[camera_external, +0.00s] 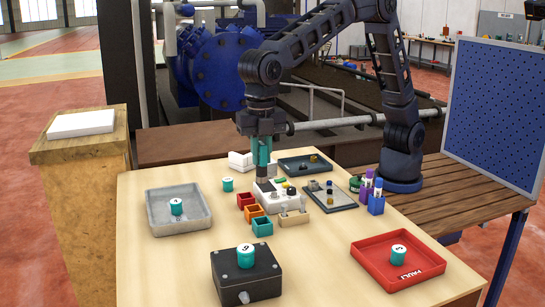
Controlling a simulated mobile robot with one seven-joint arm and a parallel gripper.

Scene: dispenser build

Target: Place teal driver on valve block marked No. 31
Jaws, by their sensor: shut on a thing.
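My gripper (262,141) points straight down near the middle of the table and is shut on a teal tool with a dark lower end, which I take for the teal driver (265,157). The driver is upright. Its lower end is just above or touching a pale block with a green patch and small knobs (283,196); I cannot tell which. No mark reading No. 31 is legible on any block. A dark box (262,284) at the front bears a teal cylinder with a marked white top (246,257).
A grey tray (157,220) and a red tray (368,245) each hold a teal cylinder. Small coloured bins (263,226), a wooden holder (294,219), a dark tray (330,198) and a blue cup (376,205) crowd the middle. The front left of the table is bare.

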